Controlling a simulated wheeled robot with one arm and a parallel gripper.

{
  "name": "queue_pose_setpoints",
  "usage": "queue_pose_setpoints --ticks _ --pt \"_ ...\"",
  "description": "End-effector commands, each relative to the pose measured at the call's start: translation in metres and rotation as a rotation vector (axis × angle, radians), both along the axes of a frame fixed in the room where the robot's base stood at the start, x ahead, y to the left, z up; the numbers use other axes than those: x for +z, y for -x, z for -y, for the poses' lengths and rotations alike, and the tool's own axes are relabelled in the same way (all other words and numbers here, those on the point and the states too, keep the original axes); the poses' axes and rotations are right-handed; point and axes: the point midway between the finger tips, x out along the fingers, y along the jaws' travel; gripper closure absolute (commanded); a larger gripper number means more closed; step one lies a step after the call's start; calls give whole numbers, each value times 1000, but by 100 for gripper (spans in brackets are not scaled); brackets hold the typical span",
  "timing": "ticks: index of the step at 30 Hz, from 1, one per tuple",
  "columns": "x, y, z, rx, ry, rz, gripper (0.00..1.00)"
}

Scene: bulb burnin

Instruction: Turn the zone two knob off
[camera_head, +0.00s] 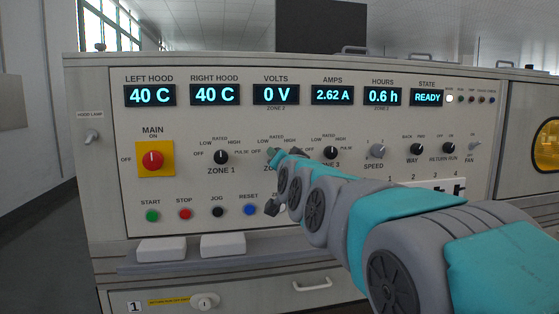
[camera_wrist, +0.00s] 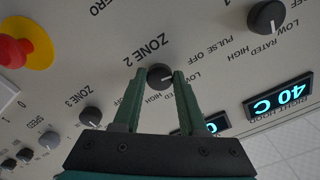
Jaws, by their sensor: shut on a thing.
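The zone two knob (camera_wrist: 160,75) is a round black dial beside its ZONE 2 label in the wrist view. Its white mark points right in that view, roughly toward the LOW lettering; the exact setting is hard to tell. My gripper (camera_wrist: 160,73) has its two green fingers shut on the knob, one on each side. In the head view my gripper (camera_head: 272,153) is at the panel between the zone 1 and zone 3 knobs, and my arm hides the zone two knob there.
The zone 1 knob (camera_head: 221,157) is left of my gripper and the zone 3 knob (camera_head: 331,153) is right. The red main switch (camera_head: 152,160) is farther left. Push buttons sit below, including a blue reset (camera_head: 250,210). The volts display (camera_head: 276,95) reads 0 V.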

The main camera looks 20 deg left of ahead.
Motion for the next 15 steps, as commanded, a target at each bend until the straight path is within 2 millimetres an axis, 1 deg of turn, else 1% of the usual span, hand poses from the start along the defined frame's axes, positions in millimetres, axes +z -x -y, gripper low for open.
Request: queue_pose_setpoints --ticks 1,8,9,15 --pt "-3 0 -1 1 4 -3 100" --pt "-3 0 -1 1 4 -3 100" --pt "-3 0 -1 1 4 -3 55" --pt "-2 0 0 1 2 -2 33"
